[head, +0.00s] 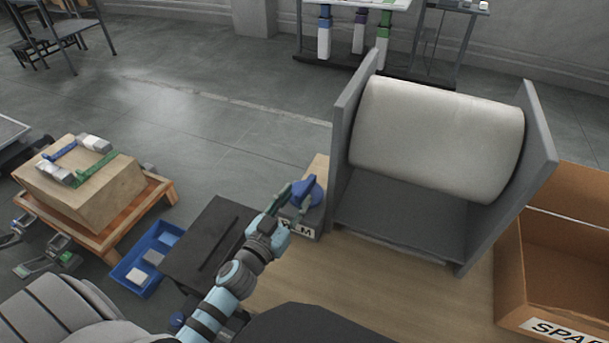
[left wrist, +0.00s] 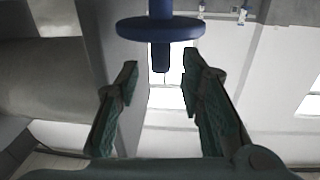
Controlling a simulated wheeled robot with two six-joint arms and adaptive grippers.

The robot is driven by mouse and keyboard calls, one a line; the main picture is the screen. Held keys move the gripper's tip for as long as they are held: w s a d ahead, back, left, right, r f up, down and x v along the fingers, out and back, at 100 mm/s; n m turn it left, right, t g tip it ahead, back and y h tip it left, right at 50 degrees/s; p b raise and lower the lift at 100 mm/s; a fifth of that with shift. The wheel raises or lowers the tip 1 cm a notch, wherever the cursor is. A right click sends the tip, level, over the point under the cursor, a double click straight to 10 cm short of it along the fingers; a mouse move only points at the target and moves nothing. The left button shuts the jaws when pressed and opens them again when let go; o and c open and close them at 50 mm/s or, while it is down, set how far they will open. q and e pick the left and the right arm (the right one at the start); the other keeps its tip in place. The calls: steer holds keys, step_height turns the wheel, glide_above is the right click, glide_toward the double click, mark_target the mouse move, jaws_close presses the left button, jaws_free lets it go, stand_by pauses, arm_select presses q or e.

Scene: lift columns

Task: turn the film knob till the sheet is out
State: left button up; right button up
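The large white film roll (head: 435,135) lies between the stand's two grey side plates (head: 352,120). I cannot make out a separate sheet edge. My left gripper (head: 288,197) is at the knob's left side. In the left wrist view its fingers (left wrist: 160,73) are open, and the knob's blue disc (left wrist: 160,29) is just ahead, its narrow grip reaching toward the gap between the fingertips. Contact is not visible. My right gripper is not in view.
A cardboard box (head: 560,260) with a partly cut-off label stands right of the stand. A black panel (head: 212,245) and a blue tray (head: 135,273) lie left of the arm. A wooden block (head: 85,190) stands farther left. Bare wooden tabletop (head: 400,290) lies before the stand.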

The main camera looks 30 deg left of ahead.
mark_target(306, 184)
arm_select(q)
steer(key=w, duration=0.6)
steer(key=shift+d+f, duration=0.1)
steer(key=shift+f, duration=0.05)
steer(key=shift+c, duration=0.2)
jaws_close()
